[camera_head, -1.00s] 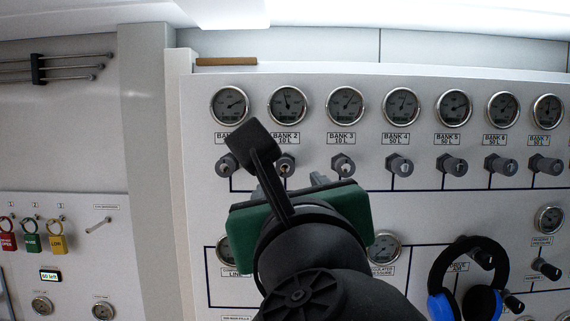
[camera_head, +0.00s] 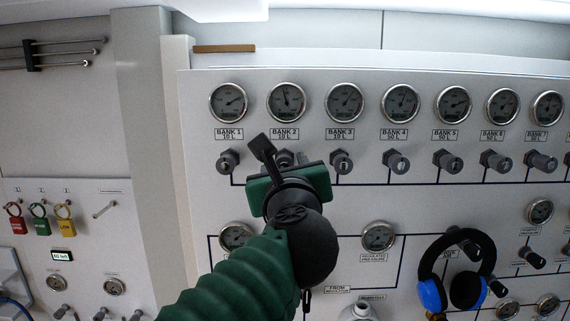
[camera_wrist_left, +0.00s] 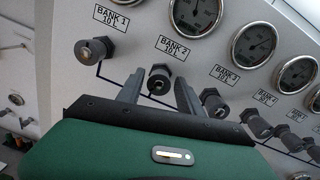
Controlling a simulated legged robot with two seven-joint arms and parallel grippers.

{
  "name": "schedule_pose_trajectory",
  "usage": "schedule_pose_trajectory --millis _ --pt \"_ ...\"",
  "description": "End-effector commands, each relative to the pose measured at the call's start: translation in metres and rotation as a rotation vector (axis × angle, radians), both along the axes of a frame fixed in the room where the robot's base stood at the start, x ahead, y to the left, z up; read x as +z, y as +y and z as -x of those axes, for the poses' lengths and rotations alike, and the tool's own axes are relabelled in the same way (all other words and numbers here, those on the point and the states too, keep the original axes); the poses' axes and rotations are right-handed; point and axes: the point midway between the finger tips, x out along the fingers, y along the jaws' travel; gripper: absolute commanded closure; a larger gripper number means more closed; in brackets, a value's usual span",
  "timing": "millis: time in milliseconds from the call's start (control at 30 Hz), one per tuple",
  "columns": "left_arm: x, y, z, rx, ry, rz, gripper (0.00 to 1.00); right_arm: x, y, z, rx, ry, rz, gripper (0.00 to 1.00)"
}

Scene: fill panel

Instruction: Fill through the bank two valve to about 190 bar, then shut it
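The bank two valve (camera_wrist_left: 159,80) is a dark knob under the BANK 2 label, seen in the left wrist view just beyond and between the two fingers. In the head view my left gripper (camera_head: 286,160) covers most of this valve. My left gripper, also in the left wrist view (camera_wrist_left: 158,95), is open, its fingers apart on either side of the knob; I cannot tell if they touch it. The bank two gauge (camera_head: 287,102) is above the label, its needle pointing near the top; its reading is too small to tell. My right gripper is not in view.
The bank one valve (camera_head: 228,161) and bank three valve (camera_head: 341,162) flank the gripper closely. More valves and gauges continue right. Blue and black headphones (camera_head: 432,292) hang at lower right. Padlocks (camera_head: 39,226) hang on the left panel.

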Motion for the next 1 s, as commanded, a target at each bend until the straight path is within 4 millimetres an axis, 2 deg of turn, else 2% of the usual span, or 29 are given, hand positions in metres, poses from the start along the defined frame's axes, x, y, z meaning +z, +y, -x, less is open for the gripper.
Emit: schedule_pose_trajectory --millis 33,300,800,833,967,1000 --pt "-0.0001 0.0001 -0.0003 0.0 0.0 0.0 0.65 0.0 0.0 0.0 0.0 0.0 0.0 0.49" --pt "-0.0002 -0.0004 -0.0007 -0.001 0.001 0.0 1.0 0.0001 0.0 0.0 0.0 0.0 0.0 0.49" --pt "0.0001 -0.0003 -0.0007 0.0 0.0 -0.076 1.0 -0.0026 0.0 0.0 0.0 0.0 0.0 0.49" --pt "0.0001 -0.0003 -0.0007 0.0 0.0 -0.075 0.66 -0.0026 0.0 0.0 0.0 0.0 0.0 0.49" --pt "0.0001 -0.0003 -0.0006 0.0 0.0 -0.075 0.49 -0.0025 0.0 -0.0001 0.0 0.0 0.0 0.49" --pt "0.0001 -0.0003 -0.0006 0.0 0.0 -0.075 0.49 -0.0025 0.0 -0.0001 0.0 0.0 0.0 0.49"
